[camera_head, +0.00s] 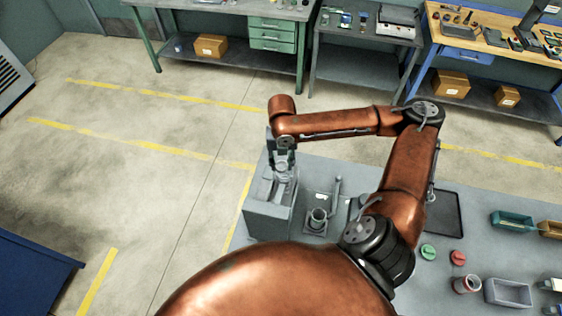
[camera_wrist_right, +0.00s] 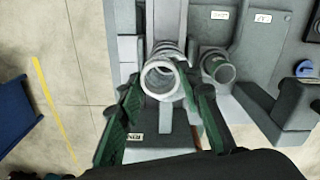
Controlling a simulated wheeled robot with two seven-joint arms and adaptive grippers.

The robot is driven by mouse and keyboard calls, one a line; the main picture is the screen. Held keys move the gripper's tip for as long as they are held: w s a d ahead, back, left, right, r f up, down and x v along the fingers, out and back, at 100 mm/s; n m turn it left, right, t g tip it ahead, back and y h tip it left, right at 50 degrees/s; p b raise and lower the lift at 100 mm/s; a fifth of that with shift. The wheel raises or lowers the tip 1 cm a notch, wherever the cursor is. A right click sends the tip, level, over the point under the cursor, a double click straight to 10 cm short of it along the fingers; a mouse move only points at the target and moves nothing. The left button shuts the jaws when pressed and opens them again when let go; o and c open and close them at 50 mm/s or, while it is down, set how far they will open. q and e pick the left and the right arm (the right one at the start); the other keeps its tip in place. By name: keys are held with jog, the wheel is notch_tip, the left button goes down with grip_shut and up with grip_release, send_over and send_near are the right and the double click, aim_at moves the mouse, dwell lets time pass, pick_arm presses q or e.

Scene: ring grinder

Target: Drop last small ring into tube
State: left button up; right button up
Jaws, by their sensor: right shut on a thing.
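My right gripper (camera_head: 284,172) points down over the grey machine block (camera_head: 268,217) at the left end of the table. In the right wrist view its green-padded fingers (camera_wrist_right: 165,100) stand either side of a pale metal small ring (camera_wrist_right: 150,92), and the gripper is shut on it. A ribbed, round metal part shows directly behind the ring; I cannot tell whether the two touch. A short upright tube (camera_head: 318,217) stands on a dark base beside the block; it also shows in the right wrist view (camera_wrist_right: 218,68), right of the ring. My left gripper is out of view.
A lever (camera_head: 336,192) rises near the tube. Green (camera_head: 428,251) and red (camera_head: 457,258) round parts, a red cup (camera_head: 466,284), a grey bin (camera_head: 508,293) and a dark tray (camera_head: 446,213) occupy the table's right. Open floor lies to the left.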

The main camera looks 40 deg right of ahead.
jog(key=shift+s, duration=0.25)
jog(key=shift+s+d+r+p, duration=0.1)
jog(key=shift+s+p, duration=0.4)
jog(key=shift+p, duration=0.05)
jog(key=shift+p, duration=0.6)
dwell(0.6)
dwell(0.3)
jog(key=o, duration=1.3)
jog(key=shift+o, duration=0.5)
jog(key=o, duration=0.5)
